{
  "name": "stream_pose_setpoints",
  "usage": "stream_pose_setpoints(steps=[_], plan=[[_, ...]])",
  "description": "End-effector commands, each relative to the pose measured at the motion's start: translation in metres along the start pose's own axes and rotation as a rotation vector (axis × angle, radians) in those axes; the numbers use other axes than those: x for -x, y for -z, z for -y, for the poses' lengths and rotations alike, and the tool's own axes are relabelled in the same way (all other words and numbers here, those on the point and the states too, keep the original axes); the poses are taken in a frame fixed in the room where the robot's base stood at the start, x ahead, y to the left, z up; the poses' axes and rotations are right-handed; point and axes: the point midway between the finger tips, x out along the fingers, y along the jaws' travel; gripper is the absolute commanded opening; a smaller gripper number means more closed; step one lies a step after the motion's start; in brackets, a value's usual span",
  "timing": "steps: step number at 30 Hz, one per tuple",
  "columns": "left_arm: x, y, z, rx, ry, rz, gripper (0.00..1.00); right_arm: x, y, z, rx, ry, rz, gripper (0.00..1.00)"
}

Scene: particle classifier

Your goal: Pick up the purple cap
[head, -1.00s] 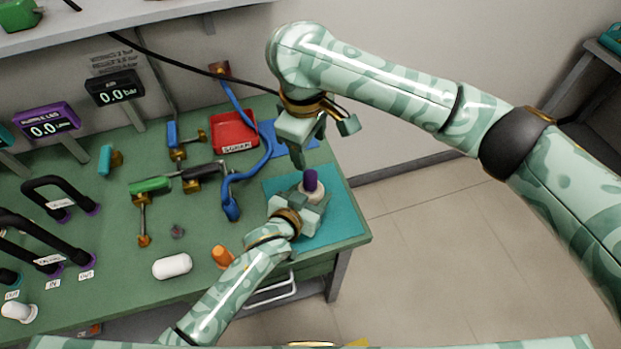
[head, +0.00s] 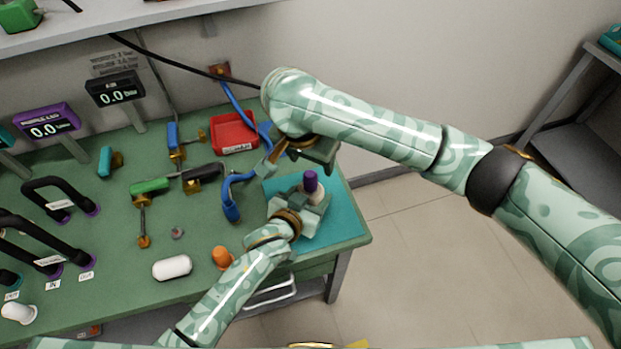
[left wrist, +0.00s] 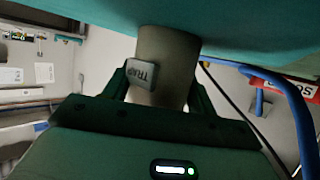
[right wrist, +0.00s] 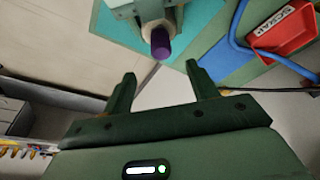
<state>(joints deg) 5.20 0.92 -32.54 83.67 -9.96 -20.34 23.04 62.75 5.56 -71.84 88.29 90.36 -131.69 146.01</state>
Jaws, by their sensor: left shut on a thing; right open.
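The purple cap (head: 310,181) sits on top of a pale cylinder labelled TRAP (left wrist: 168,55), above the teal mat. My left gripper (head: 300,207) is shut on this trap cylinder, with a finger on either side of it in the left wrist view (left wrist: 160,88). My right gripper (head: 297,160) is open and empty, up and left of the cap in the head view. In the right wrist view the cap (right wrist: 160,44) shows beyond the gap between the open fingers (right wrist: 160,72), apart from them.
A red scrap tray (head: 234,134) and a blue hose (head: 240,185) lie left of my right gripper. An orange piece (head: 222,257) and a white capsule (head: 172,267) lie left of my left arm. The teal mat (head: 340,225) has bare room at right.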

Motion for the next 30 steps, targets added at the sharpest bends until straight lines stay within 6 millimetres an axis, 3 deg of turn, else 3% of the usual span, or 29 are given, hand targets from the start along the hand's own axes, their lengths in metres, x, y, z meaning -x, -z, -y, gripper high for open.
stream_pose_setpoints(steps=[15, 23, 28, 30], plan=[[0.000, 0.000, 0.000, 0.000, 0.000, 0.000, 0.12, -0.064, -0.010, 0.004, 0.002, -0.001, 0.000, 0.58], [0.000, 0.000, 0.000, 0.000, 0.000, 0.000, 0.12, -0.067, -0.010, 0.004, 0.003, 0.001, -0.001, 0.58], [0.000, 0.000, 0.000, 0.000, 0.000, 0.000, 0.12, -0.067, -0.010, 0.004, 0.003, 0.001, -0.001, 0.12], [0.000, 0.000, 0.000, 0.000, 0.000, 0.000, 0.12, -0.067, -0.010, 0.004, 0.003, 0.001, -0.001, 0.12]])
